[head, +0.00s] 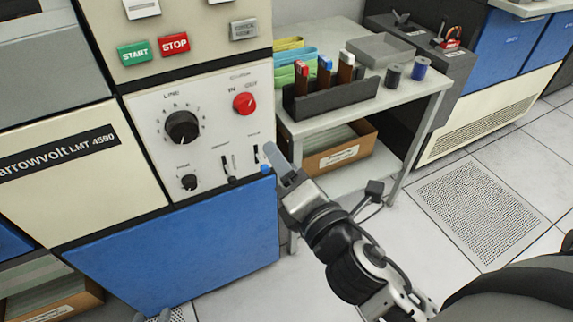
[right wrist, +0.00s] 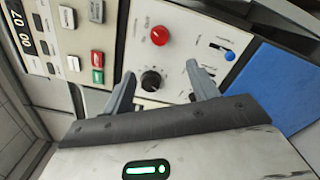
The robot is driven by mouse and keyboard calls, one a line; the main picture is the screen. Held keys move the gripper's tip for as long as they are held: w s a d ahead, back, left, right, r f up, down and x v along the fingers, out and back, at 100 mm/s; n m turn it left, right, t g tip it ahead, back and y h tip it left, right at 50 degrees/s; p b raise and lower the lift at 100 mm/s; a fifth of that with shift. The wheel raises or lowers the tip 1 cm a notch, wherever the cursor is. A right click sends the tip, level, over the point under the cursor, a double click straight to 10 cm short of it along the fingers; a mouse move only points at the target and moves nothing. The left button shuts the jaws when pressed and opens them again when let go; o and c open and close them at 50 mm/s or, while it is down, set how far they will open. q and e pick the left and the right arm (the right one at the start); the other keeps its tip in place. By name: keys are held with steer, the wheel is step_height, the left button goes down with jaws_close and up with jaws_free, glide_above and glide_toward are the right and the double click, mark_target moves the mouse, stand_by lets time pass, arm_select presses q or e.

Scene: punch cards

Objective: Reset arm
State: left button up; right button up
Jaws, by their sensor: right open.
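My right gripper (head: 274,158) is raised in front of the cream control panel (head: 215,90), near its lower right edge. In the right wrist view its two grey fingers (right wrist: 161,70) are spread apart with nothing between them. The panel's black dial (right wrist: 151,81) and red knob (right wrist: 159,36) show beyond the fingers, and the sliders (right wrist: 218,50) lie past one fingertip. Touching the panel cannot be made out. Small grey tips at the bottom edge of the head view look like my left gripper (head: 153,316); most of it is cut off.
A grey side table (head: 430,73) right of the machine holds a black card rack (head: 330,103), a grey tray (head: 380,50) and two spools. A cardboard box (head: 340,150) sits on its lower shelf. Green START (head: 134,53) and red STOP (head: 174,44) buttons are above the panel. Tiled floor is open at right.

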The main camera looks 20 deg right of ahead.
steer(key=shift+f, duration=0.1)
steer(key=s+a+f+m+g+y, duration=0.1)
steer(key=s+f+m+g, duration=0.2)
steer(key=f+m, duration=0.6)
steer(key=s+a+f+m+g+y, duration=0.1)
steer(key=s+f+m+g, duration=0.3)
steer(key=f+m, duration=0.5)
steer(key=s+m, duration=0.1)
steer(key=m, duration=0.3)
steer(key=shift+f+y, duration=0.2)
steer(key=shift+y, duration=0.2)
